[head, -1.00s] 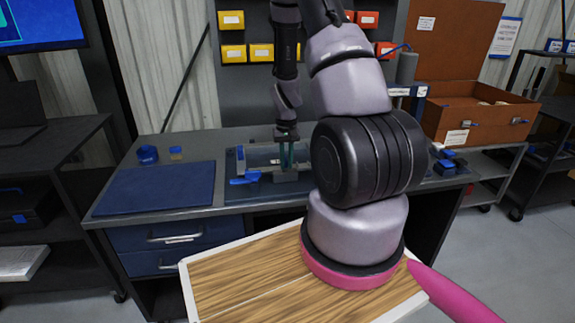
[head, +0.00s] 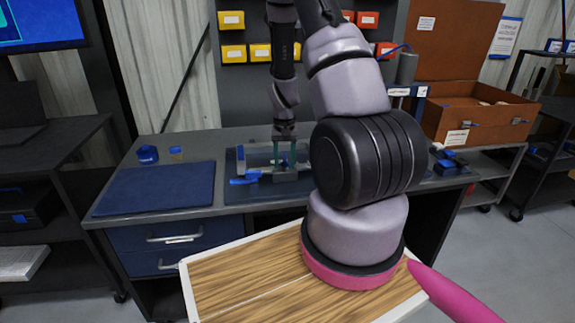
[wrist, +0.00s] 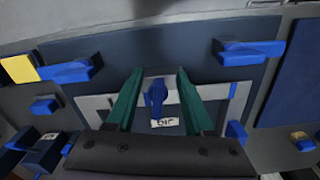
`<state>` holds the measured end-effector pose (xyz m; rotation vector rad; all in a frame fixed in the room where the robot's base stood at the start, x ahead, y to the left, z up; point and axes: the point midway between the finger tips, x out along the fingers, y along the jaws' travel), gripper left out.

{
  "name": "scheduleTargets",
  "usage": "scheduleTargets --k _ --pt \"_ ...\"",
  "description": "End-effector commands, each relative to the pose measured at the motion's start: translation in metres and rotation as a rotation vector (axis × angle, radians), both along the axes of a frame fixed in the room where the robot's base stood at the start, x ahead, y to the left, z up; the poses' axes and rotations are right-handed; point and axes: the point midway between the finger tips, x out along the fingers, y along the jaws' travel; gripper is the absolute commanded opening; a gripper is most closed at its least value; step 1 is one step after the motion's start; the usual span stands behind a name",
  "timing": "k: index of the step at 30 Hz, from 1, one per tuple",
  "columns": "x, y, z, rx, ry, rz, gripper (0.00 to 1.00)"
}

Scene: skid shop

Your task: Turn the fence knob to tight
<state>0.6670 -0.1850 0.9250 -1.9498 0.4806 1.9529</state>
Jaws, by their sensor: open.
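My gripper (head: 284,152) is over the grey fixture on the workbench in the head view. In the wrist view my gripper (wrist: 159,72) is open, with one green finger on each side of a blue knob (wrist: 157,95). The knob looks narrow and stands on a light grey plate (wrist: 213,112), lined up roughly along the fingers. A small white label (wrist: 165,122) lies by its near end; its text appears upside down. I see gaps between the knob and both fingers. In the head view the knob is too small to make out clearly.
Blue handles (wrist: 250,50) and (wrist: 70,71) stick up around the fixture. A blue mat (head: 155,188) on the bench's left is clear. A blue round container (head: 147,154) stands behind it. A brown open case (head: 480,110) is at right.

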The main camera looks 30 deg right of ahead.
Motion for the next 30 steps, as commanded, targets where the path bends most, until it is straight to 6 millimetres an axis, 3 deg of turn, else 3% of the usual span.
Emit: scheduleTargets --k 21,30 --pt "0.001 0.000 0.070 -0.001 -0.003 0.001 0.53" --pt "0.000 0.000 0.079 0.000 -0.001 0.000 0.53"
